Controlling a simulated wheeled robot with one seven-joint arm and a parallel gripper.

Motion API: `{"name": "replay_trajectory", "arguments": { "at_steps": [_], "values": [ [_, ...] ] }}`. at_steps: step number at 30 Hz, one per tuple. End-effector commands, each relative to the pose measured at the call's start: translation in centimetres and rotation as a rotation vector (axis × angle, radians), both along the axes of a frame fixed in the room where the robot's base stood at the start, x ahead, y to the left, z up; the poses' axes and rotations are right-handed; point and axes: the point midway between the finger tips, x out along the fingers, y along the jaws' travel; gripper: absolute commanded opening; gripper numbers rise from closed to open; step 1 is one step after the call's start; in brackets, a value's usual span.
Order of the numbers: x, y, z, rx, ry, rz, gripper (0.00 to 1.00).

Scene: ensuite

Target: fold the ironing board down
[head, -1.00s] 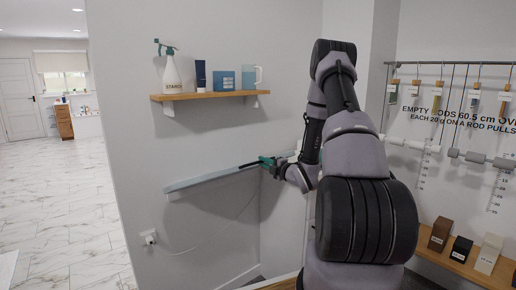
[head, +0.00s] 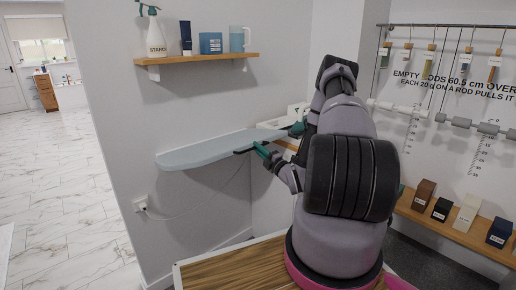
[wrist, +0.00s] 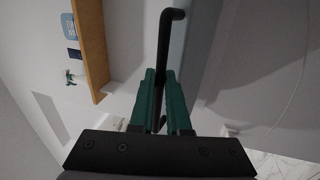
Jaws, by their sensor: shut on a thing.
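The ironing board (head: 205,150) is a long pale blue-grey board with a rounded left end, fixed along the wall below the shelf. Its broad face shows and looks close to level in the head view. My gripper (head: 258,149) is at its front edge near the right end. In the wrist view, the green fingers (wrist: 160,95) are shut on a black bar handle (wrist: 166,50) with a bent end. The board (wrist: 205,50) is a pale strip beside the handle. My arm hides the board's right end.
A wooden shelf (head: 195,61) with a starch bottle (head: 156,38) and other containers hangs above the board. A cord runs from a wall socket (head: 141,205) below it. A wooden surface (head: 235,264) lies in front. Hanging rods and small blocks are at right.

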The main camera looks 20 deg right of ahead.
Motion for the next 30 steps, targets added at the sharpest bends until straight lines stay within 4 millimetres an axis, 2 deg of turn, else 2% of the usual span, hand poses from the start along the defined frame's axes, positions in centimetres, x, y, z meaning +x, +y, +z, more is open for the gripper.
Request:
{"name": "replay_trajectory", "arguments": {
  "at_steps": [5,6,8,23,26,30],
  "values": [
    [0.3,0.5,0.3,0.003,-0.005,0.007,0.00],
    [0.3,0.5,0.3,0.003,-0.005,0.007,0.23],
    [0.3,0.4,0.3,0.003,-0.005,0.007,0.45],
    [0.0,-0.1,0.1,-0.001,-0.002,-0.001,0.45],
    [-0.9,-0.5,-0.2,-0.001,0.001,-0.004,0.45],
    [-3.3,-1.3,-0.9,0.001,0.001,-0.004,0.45]
  ]
}}
